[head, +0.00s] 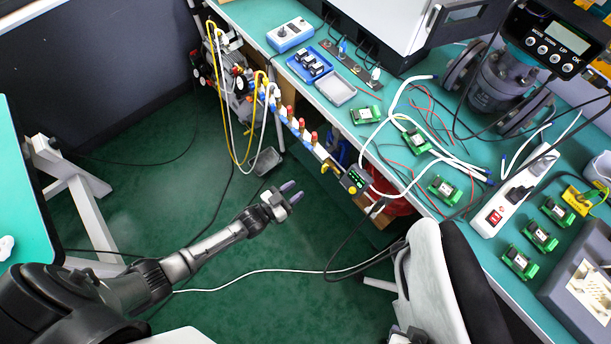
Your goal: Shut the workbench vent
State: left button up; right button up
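A valve manifold (312,148) runs along the bench's front edge, with several red-capped valves (302,124), blue fittings and a yellow fitting (329,167) near its right end. A small gauge box with lit digits (355,180) sits at that end. I cannot tell which part is the vent or whether it is shut.
The green workbench (395,190) carries green circuit boards, white cables, a power strip (515,190) and a blue tray (309,64). A chair (430,275) stands against its front at lower right. Yellow and white hoses hang at the manifold's left. The floor around my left gripper is mostly open.

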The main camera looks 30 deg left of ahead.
pick_arm(q)
jog(key=shift+v, duration=1.5)
jog(key=s+d+f+n+g+y, duration=0.15)
jog(key=s+f, duration=0.25)
jog(key=s, duration=0.5)
notch_tip(320, 180, up, 20)
jog(key=d+n+g+y, duration=0.1)
jog(key=n+g+y, duration=0.1)
jog(key=s+a+f+m+g+y, duration=0.1)
jog(key=s+a+f+g+y, duration=0.1)
jog(key=s+g, duration=0.7)
jog(key=shift+s+a+f+g+y, duration=0.35)
jog(key=shift+s+f, duration=0.1)
